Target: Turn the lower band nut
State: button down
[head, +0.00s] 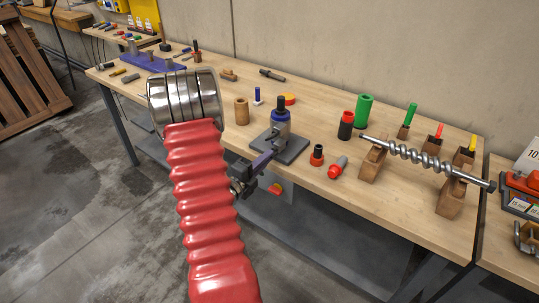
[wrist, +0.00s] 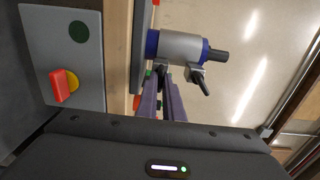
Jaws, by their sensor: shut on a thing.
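A grey cylinder (head: 280,125) with blue end bands and a black top stands upright on a dark plate (head: 292,149) on the bench. In the wrist view the cylinder (wrist: 180,47) lies sideways, its lower blue band (wrist: 152,44) to the left. My gripper (head: 274,142) reaches it from the front left, low on its side. In the wrist view my gripper (wrist: 163,74) has its fingertips closed around the small dark lower band nut (wrist: 161,68), which they mostly hide. A second dark nut with a stub (wrist: 201,83) sticks out near the upper band, apart from the fingers.
A red ribbed hose with a metal collar (head: 185,98) fills the left foreground. A wooden cup (head: 242,111), red and black pieces (head: 317,155) and a steel screw on wooden blocks (head: 425,159) stand nearby. A red switch (wrist: 64,86) sits on a grey panel below the bench edge.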

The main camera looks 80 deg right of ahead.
jog(key=shift+f, duration=0.1)
jog(key=m, duration=0.5)
jog(key=shift+f, duration=0.1)
dwell(0.3)
jog(key=shift+a+m, duration=0.1)
jog(key=shift+m, duration=0.2)
jog(key=shift+f+m, duration=0.1)
jog(key=shift+m, duration=2.3)
